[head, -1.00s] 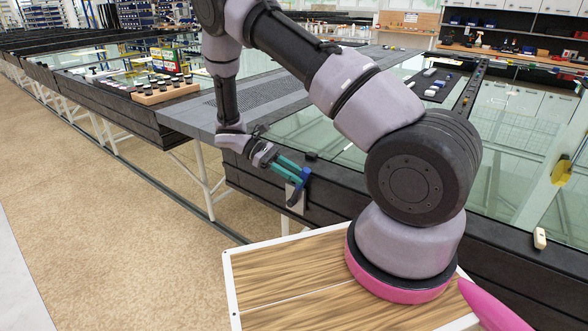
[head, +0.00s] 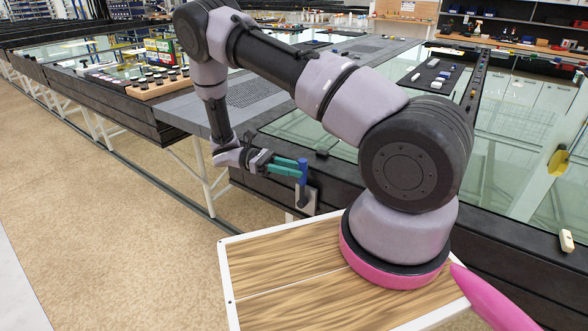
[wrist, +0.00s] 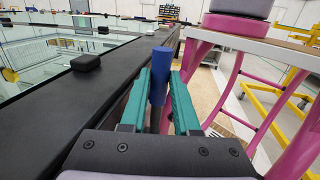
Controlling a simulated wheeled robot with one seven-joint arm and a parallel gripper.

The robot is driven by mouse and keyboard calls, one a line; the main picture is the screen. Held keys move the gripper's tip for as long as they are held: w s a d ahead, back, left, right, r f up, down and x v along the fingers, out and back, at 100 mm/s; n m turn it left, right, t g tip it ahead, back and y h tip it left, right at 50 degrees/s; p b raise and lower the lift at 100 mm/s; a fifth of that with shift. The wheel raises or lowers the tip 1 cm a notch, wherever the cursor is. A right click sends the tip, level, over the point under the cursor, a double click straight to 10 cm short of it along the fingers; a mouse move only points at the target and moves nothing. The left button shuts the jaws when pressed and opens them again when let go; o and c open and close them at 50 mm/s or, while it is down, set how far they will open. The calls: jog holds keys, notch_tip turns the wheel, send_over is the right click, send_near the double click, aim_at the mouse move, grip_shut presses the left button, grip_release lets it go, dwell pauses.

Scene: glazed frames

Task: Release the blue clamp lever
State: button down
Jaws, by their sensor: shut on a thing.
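The blue clamp lever (head: 303,171) stands upright at the side of the black frame edge, above a light mounting plate (head: 309,204). My gripper (head: 301,168) reaches it from the left with its green fingers, and the fingers are shut on the lever's upper part. In the wrist view the lever (wrist: 160,75) sits between the two green fingertips of my gripper (wrist: 160,85), its blue top showing above them.
The black frame rail (wrist: 70,119) runs beside my gripper, with a small black block (wrist: 86,62) on it. A glass pane (head: 325,143) lies behind the rail. A wooden rack of dark knobs (head: 160,86) stands on the frame further left. Open floor lies to the left.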

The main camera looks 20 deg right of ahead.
jog(key=c, duration=0.7)
grip_release()
jog(key=shift+w, duration=0.1)
jog(key=shift+o, duration=0.2)
jog(key=shift+a, duration=0.1)
jog(key=v, duration=1)
jog(key=shift+w+a, duration=0.25)
jog(key=shift+a, duration=0.05)
